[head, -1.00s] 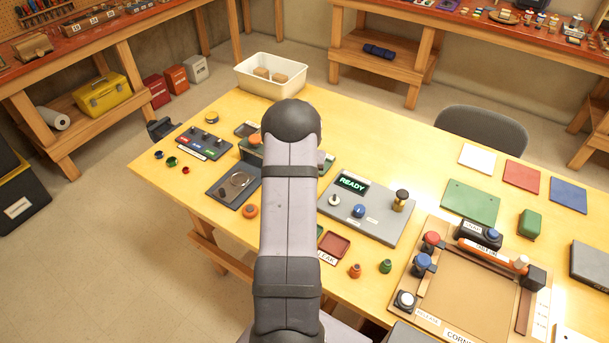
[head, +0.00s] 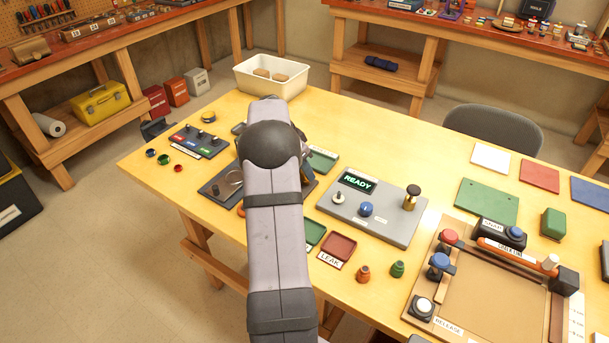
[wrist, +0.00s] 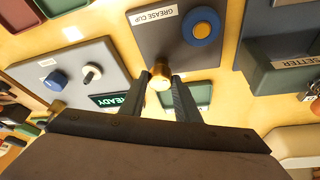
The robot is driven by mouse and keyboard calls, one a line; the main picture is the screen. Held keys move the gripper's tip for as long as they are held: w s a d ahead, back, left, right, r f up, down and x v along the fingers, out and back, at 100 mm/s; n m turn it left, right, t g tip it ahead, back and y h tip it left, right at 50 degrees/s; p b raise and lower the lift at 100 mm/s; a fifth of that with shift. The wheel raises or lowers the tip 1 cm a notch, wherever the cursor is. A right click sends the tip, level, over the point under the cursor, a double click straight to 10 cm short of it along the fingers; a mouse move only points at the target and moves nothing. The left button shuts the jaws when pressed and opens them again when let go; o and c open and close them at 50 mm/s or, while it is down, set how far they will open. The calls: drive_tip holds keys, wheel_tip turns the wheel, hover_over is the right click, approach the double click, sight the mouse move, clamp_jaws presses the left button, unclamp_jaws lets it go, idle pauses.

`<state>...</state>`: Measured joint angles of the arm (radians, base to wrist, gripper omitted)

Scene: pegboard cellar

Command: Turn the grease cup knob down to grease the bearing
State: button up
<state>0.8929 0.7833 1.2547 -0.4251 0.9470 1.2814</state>
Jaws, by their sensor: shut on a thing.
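In the wrist view, the dark grease cup board (wrist: 150,38) carries a white label reading GREASE CUP and a round blue part with an orange rim (wrist: 201,27). A small brass knob (wrist: 160,72) stands at the board's lower edge in that picture. My gripper (wrist: 161,80) has one finger on each side of the brass knob and is shut on it. The knob's lower part is hard to make out. In the head view my arm covers the gripper and the knob.
A grey panel (head: 384,221) with a lit READY display (head: 357,182) lies right of my arm; a brass post with a black cap (head: 411,198) stands on it. A red LEAK tray (head: 338,247) lies in front. A white bin (head: 271,77) stands at the back.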

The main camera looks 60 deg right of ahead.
drive_tip(key=shift+w+m+g+y, duration=0.1)
drive_tip(key=shift+m+g+y, duration=0.2)
drive_tip(key=shift+m, duration=0.9)
drive_tip(key=o, duration=1)
drive_tip(key=shift+r, duration=0.1)
drive_tip(key=shift+b+v, duration=0.7)
drive_tip(key=shift+v, duration=2.9)
